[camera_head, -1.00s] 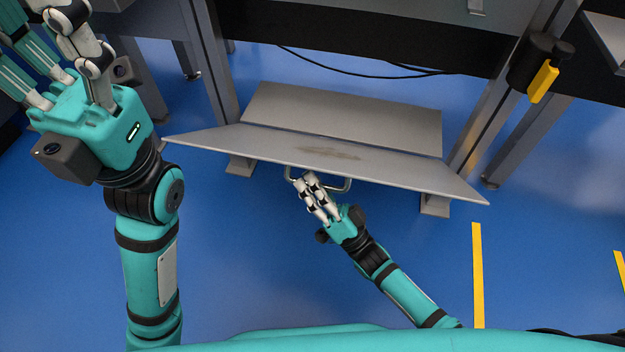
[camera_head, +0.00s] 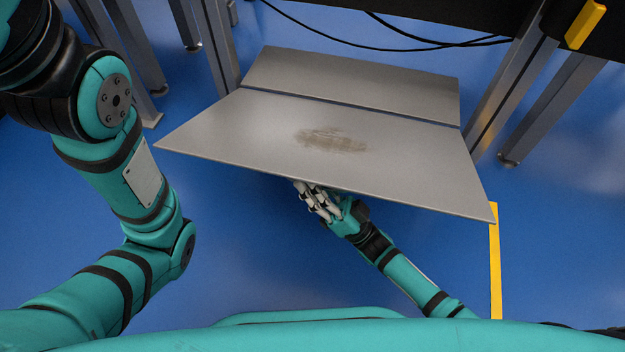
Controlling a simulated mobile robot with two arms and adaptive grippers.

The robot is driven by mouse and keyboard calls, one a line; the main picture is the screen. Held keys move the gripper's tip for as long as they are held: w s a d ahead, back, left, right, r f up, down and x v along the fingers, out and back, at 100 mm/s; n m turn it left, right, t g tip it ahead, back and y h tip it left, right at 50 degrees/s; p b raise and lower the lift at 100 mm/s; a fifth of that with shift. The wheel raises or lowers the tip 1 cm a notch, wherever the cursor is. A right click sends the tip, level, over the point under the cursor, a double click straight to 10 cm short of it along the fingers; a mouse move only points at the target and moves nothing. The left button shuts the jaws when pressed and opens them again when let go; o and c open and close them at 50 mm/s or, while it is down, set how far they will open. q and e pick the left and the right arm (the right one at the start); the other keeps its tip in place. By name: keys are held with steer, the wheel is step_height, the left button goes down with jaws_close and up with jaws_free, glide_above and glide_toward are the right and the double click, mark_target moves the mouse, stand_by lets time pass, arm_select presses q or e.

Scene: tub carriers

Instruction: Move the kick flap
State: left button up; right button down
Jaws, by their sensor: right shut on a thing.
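The kick flap (camera_head: 240,135) is a wide grey panel with a brown scuff near its middle. It lies sloping or near flat along the front of a second grey panel (camera_head: 350,78), with a narrow dark seam between them. My right gripper (camera_head: 310,190) is at the middle of the flap's near edge, partly under it, and is shut on the flap's handle. The handle and the fingertips are mostly hidden by the flap. My left arm runs up the left side; its gripper is outside the picture.
Metal legs (camera_head: 215,45) (camera_head: 512,85) stand on both sides of the panels. Black cables (camera_head: 400,45) hang behind. A yellow block (camera_head: 586,24) is at the top right. A yellow floor stripe (camera_head: 495,265) lies right of my right arm. Blue floor in front is clear.

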steer(key=shift+w+d, duration=0.2)
steer(key=shift+w, duration=0.05)
steer(key=c, duration=1.5)
jaws_free()
steer(key=shift+o, duration=0.8)
steer(key=shift+s+a+r, duration=0.1)
steer(key=v, duration=1.2)
